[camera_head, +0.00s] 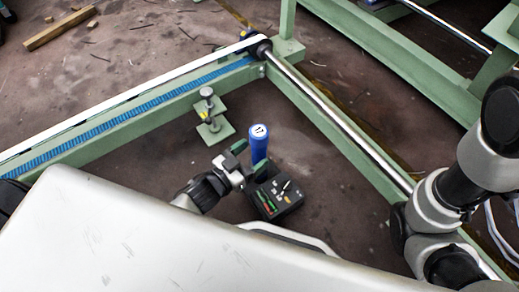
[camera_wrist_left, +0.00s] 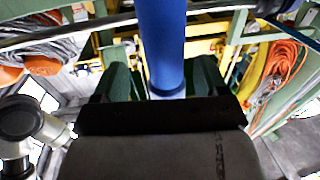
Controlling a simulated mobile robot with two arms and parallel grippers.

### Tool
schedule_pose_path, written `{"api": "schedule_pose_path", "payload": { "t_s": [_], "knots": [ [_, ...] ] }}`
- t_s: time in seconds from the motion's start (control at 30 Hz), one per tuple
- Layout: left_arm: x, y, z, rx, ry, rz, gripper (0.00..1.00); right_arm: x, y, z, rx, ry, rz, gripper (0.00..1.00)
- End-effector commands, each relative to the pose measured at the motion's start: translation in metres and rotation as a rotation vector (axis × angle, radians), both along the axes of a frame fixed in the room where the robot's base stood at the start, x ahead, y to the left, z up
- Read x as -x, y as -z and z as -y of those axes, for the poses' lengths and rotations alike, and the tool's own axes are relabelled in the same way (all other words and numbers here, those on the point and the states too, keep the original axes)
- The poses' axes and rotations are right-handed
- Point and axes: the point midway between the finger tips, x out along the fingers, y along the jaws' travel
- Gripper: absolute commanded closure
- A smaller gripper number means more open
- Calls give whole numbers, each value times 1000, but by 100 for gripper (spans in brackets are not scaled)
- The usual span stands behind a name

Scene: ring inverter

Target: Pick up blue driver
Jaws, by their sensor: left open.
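The blue driver (camera_head: 258,148) stands upright in the head view, with a white top marked 17. My left gripper (camera_head: 250,157) is open, with its green fingers on either side of the driver. In the left wrist view, the blue shaft of the driver (camera_wrist_left: 163,45) runs between the two green fingers of my left gripper (camera_wrist_left: 163,78). A gap shows beside the driver, so the fingers do not look closed on it. The driver's lower end is hidden. My right gripper is not in view.
A black box (camera_head: 277,197) with small coloured tools or switches sits right beside the driver. A green stand with a metal post (camera_head: 208,108) is behind. A green frame with a steel rod (camera_head: 335,118) bounds the right, and a blue-belted rail (camera_head: 140,105) the left.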

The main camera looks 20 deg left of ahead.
Motion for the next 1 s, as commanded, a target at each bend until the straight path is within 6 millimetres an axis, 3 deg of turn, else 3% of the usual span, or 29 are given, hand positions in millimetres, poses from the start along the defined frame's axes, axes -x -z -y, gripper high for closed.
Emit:
{"api": "schedule_pose_path", "payload": {
  "t_s": [0.2,0.3,0.63,1.0],
  "knots": [
    [-30,7,10,-1,1,6,26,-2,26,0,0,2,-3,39],
    [-41,4,16,-1,1,5,26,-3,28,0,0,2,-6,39],
    [-47,2,20,0,0,1,26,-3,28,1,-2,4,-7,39],
    [-47,2,20,0,1,1,83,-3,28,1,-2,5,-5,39]
  ]
}}
